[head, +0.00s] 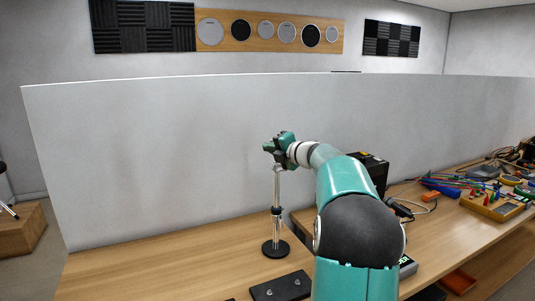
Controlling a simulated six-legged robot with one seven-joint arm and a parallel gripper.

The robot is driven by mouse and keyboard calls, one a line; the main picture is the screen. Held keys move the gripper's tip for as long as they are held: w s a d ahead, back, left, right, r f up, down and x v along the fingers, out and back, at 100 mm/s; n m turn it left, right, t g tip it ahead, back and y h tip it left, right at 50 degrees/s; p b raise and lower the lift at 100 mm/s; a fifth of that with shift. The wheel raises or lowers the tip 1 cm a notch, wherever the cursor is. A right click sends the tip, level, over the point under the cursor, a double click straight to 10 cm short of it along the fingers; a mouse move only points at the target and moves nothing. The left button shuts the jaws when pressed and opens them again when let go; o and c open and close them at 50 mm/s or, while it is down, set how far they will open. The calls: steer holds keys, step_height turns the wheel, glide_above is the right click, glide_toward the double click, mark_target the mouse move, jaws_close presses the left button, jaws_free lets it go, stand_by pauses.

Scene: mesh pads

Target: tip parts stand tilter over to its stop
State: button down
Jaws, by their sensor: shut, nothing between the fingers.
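The parts stand (277,190) is a thin chrome post with a dark collar partway up and a round black base. It stands upright on the wooden bench, left of my arm. My gripper (270,147), green and dark, is at the top of the post. It is shut with nothing held between its fingers. The tilter at the stand's top is mostly hidden by or merged with the dark gripper parts, so I cannot tell its tilt or whether they touch.
A black plate with knobs (281,287) lies on the bench (165,268) in front of the stand. A white partition (150,150) rises behind. The bench's left part is clear.

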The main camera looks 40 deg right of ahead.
steer(key=shift+d+r, duration=0.15)
steer(key=shift+d, duration=0.2)
steer(key=shift+s+d+r+m, duration=0.1)
steer(key=shift+s+d+m, duration=0.05)
steer(key=shift+d+m, duration=0.4)
stand_by(0.7)
steer(key=s+d+f+m+t+h, duration=0.2)
steer(key=d+m, duration=0.6)
steer(key=m, duration=0.6)
steer(key=shift+s+f+t, duration=0.15)
steer(key=shift+f+t, duration=0.35)
steer(key=shift+t, duration=0.6)
steer(key=shift+d+f, duration=0.1)
steer(key=shift+f, duration=0.05)
stand_by(0.4)
